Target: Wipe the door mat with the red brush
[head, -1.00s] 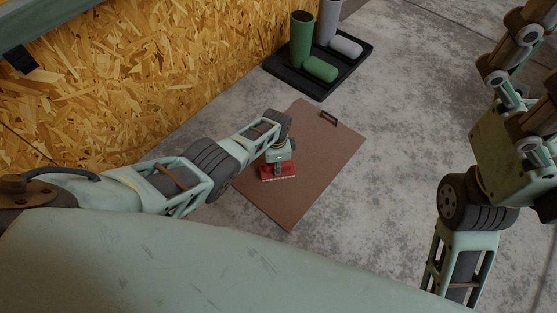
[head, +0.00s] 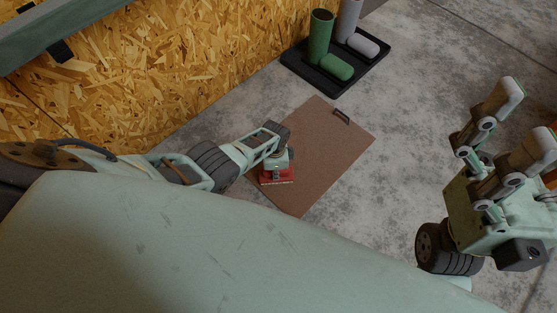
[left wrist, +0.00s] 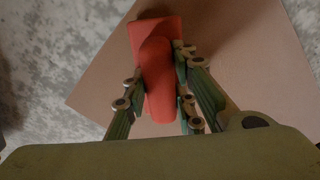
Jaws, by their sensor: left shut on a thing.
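The brown door mat (head: 322,150) lies flat on the grey floor in the middle of the head view, with a small dark handle-like piece near its far corner. My left gripper (head: 276,166) is over the mat's near left part. It is shut on the red brush (head: 277,176), whose bristle side faces down at the mat; I cannot tell for sure whether it touches. In the left wrist view the red brush (left wrist: 157,75) sits between the fingers over the mat (left wrist: 235,60). My right gripper (head: 505,120) is raised at the right, fingers apart, with nothing between them.
A black tray (head: 345,82) beyond the mat holds a green upright cylinder (head: 319,37), a green lying roll (head: 337,67), a grey upright cylinder (head: 348,18) and a grey lying roll (head: 363,45). A chipboard wall (head: 170,60) rises at left. Floor right of the mat is clear.

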